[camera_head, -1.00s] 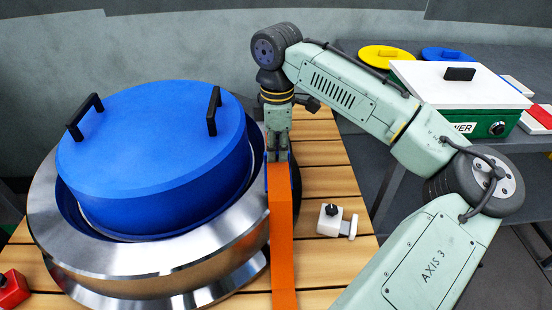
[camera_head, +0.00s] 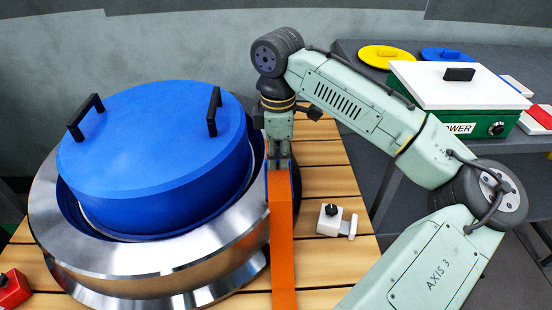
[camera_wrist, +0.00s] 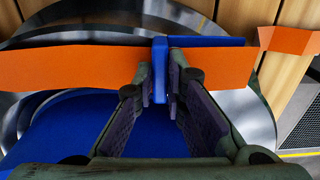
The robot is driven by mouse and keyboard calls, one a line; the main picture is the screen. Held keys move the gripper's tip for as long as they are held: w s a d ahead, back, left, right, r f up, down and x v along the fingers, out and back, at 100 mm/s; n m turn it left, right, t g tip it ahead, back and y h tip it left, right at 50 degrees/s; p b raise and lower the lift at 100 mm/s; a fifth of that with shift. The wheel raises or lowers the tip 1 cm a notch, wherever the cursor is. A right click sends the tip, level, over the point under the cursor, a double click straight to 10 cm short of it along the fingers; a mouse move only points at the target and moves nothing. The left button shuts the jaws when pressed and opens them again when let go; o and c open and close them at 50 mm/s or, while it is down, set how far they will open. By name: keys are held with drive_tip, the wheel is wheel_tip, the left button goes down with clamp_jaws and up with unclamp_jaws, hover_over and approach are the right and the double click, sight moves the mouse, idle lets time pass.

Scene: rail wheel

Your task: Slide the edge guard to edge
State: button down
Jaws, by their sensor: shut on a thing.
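My gripper (camera_head: 279,163) points down at the upper end of a long orange strip (camera_head: 283,245), beside the steel wheel (camera_head: 170,270). In the wrist view my gripper (camera_wrist: 160,85) is shut on an upright blue tab (camera_wrist: 160,60). The tab joins a blue bar (camera_wrist: 205,42) that lies along the orange strip (camera_wrist: 75,68); this blue piece looks like the edge guard. In the head view only a little blue (camera_head: 296,185) shows behind the orange strip. The fingers hide part of the tab, and contact between guard and wheel cannot be told.
A large blue lid (camera_head: 155,150) with two black handles covers the wheel's middle. A small white box with a black knob (camera_head: 332,218) sits on the wooden slats to the right. A red box (camera_head: 12,288) is at the lower left. A green box (camera_head: 480,118) stands on the rear bench.

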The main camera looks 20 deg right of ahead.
sight(278, 175)
drive_tip(key=shift+s+a, duration=0.15)
drive_tip(key=shift+s, duration=0.7)
drive_tip(key=c, duration=1.4)
unclamp_jaws()
drive_tip(key=shift+c, duration=0.2)
drive_tip(key=shift+r, duration=0.1)
drive_tip(key=shift+r+p, duration=2.3)
drive_tip(key=shift+r, duration=0.6)
